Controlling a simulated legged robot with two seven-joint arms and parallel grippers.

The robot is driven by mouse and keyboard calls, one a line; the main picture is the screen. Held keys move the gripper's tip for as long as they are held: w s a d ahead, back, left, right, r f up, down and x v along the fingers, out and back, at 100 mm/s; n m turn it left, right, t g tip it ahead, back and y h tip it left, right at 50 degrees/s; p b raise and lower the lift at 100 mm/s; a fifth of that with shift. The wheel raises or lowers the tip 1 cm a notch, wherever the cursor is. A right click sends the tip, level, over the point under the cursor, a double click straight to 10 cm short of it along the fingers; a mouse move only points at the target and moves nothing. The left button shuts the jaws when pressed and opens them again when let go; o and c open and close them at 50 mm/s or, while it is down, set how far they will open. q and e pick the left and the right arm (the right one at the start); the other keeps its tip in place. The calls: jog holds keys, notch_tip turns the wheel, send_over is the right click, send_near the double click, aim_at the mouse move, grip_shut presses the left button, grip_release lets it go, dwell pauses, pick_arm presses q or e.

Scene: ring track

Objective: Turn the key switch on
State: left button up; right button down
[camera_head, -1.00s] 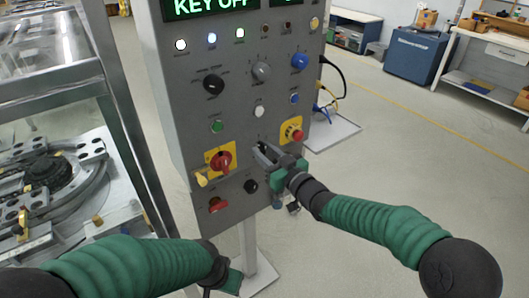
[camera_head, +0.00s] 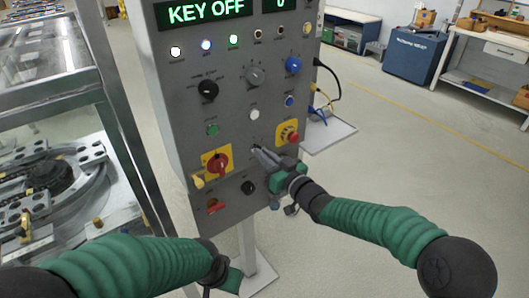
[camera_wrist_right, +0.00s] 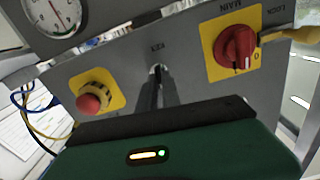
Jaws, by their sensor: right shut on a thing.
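The grey control panel (camera_head: 185,130) stands upright ahead of me, and its display (camera_head: 205,12) reads KEY OFF. My right gripper (camera_head: 258,151) is at the key switch, between the red main switch and the emergency stop. In the right wrist view the key switch (camera_wrist_right: 157,70) sits under the label KEY, with the narrow fingers (camera_wrist_right: 151,92) closed on its key. The fingers hide most of the key, so its angle is unclear. My left gripper (camera_head: 230,278) hangs low at the bottom, away from the panel; its fingers are not clear.
The red main switch (camera_head: 218,164) on its yellow plate is left of the key, and the emergency stop (camera_head: 291,137) is to the right. A black knob (camera_head: 248,187) lies just below. A metal-framed machine (camera_head: 60,95) stands at left. Open floor is at right.

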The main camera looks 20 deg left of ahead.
jog(key=shift+w+d+r+m+p, duration=0.15)
jog(key=shift+m+p, duration=1.4)
jog(key=shift+m, duration=1.1)
jog(key=shift+w+m+p, duration=0.15)
jog(key=shift+m+p, duration=1.35)
jog(key=shift+m, duration=1.15)
jog(key=c, duration=1.9)
grip_release()
jog(key=o, duration=0.4)
jog(key=shift+w+f, duration=0.1)
jog(key=shift+f, duration=0.15)
jog(key=shift+c, duration=0.2)
jog(key=shift+a, duration=0.2)
jog(key=shift+s, duration=0.2)
